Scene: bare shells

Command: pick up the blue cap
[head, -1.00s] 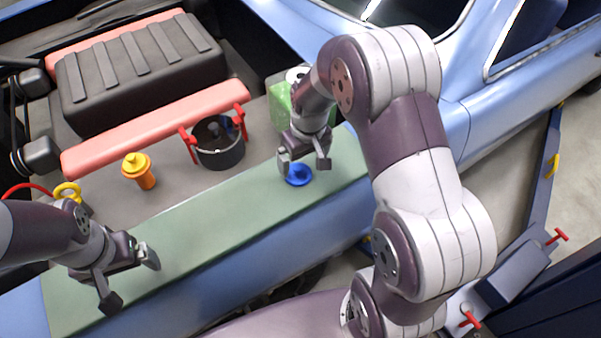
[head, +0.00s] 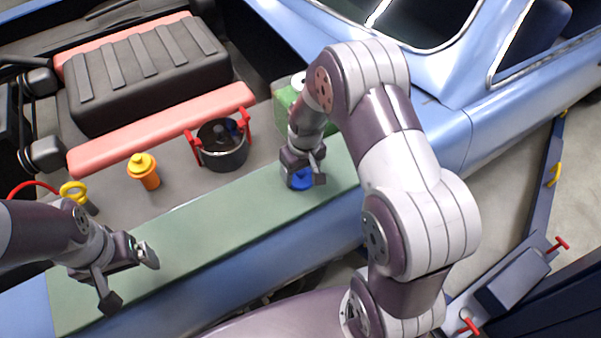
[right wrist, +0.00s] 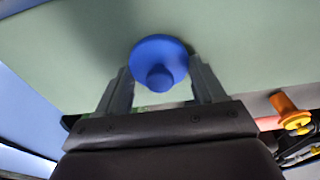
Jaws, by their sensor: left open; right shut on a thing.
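The blue cap (head: 301,180) sits on the green mat (head: 215,222) along the car's edge. My right gripper (head: 303,182) is down at the cap and shut on it, hiding part of it in the head view. In the right wrist view the round blue cap (right wrist: 158,58) with its knob lies between the two fingers of my right gripper (right wrist: 163,85). Whether the cap touches the mat cannot be told. My left gripper (head: 130,280) is open and empty over the left end of the mat.
A dark pot with red handles (head: 223,150), an orange and yellow bottle-like piece (head: 144,170) and a yellow ring (head: 73,191) stand behind the mat. A green box (head: 285,103) is behind my right gripper. The mat's middle is clear.

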